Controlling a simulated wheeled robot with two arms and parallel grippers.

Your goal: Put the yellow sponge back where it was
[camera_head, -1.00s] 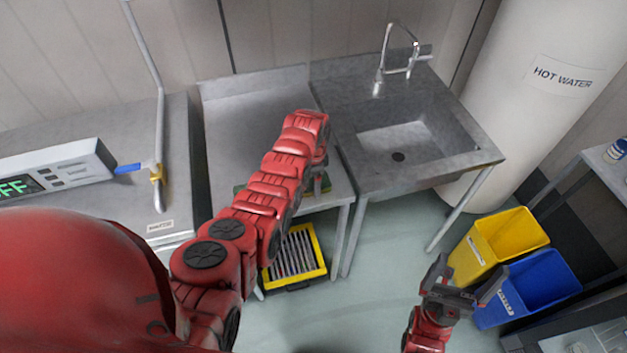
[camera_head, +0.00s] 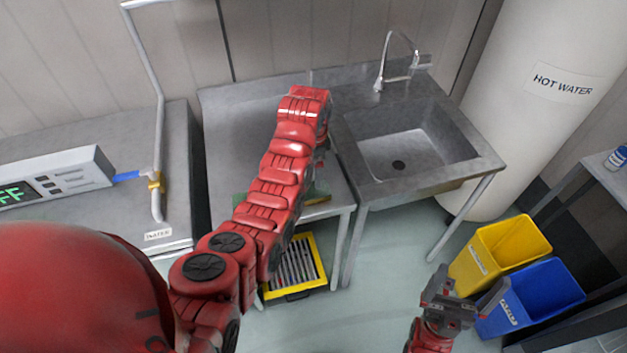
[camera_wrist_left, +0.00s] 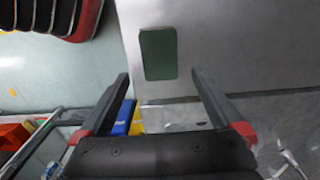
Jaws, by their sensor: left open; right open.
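A dark green flat block (camera_wrist_left: 158,53), which may be the sponge's green face, lies on the steel table in the left wrist view. In the head view a green patch with a yellowish edge (camera_head: 318,197) shows on the table, mostly hidden behind my left arm. My left gripper (camera_wrist_left: 160,88) is open and empty, its fingers apart with the block beyond their tips. Its fingers are hidden in the head view. My right gripper (camera_head: 466,290) is open and empty in front of the bins.
The steel table (camera_head: 240,125) adjoins a sink (camera_head: 420,150) on its right. A yellow bin (camera_head: 500,245) and a blue bin (camera_head: 540,285) stand at right. A counter (camera_head: 100,150) is at left.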

